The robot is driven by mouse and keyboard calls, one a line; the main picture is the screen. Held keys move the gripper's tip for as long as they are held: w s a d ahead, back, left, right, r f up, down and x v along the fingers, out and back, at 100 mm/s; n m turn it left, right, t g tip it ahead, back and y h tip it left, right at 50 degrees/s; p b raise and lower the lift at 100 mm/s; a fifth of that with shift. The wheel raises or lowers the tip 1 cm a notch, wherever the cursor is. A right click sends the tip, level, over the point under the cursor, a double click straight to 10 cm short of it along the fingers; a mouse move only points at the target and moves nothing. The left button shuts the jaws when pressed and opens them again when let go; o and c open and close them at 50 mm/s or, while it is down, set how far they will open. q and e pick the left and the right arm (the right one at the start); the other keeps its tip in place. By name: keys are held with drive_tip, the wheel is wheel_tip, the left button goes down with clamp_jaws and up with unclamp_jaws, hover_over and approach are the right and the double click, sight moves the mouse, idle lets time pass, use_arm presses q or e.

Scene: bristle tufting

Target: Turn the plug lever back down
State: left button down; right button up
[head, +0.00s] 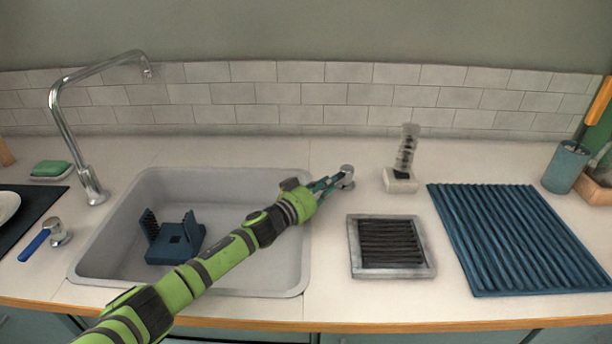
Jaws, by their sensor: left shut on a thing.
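A chrome knob (347,170), which looks like the plug lever, stands on the counter just right of the sink (225,177). My left arm reaches across the sink from the lower left. My left gripper (338,182) is shut on the plug lever. The fingers hide part of the lever, so its exact angle cannot be told. My right gripper is out of view.
A blue holder (178,243) sits in the sink. Right are a clear brush (407,150), a dark grille (390,243), a ribbed blue mat (515,235) and a blue cup (565,168).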

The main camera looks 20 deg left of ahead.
use_arm(q)
drive_tip(key=shift+s+d+r+n+t+y, duration=0.15)
drive_tip(key=shift+d+n+t+y, duration=0.15)
drive_tip(key=shift+y, duration=0.2)
drive_tip(key=shift+w+d+r+n+t+y, duration=0.1)
drive_tip(key=shift+d+n+y, duration=0.05)
drive_tip(key=shift+n+y, duration=0.3)
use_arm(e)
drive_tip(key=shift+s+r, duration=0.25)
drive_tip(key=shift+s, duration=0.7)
use_arm(q)
drive_tip(key=c, duration=1.2)
unclamp_jaws()
drive_tip(key=shift+s, duration=0.1)
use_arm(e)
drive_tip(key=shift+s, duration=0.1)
use_arm(q)
drive_tip(key=shift+f, duration=0.1)
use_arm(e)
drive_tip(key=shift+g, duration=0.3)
use_arm(q)
drive_tip(key=v, duration=1.2)
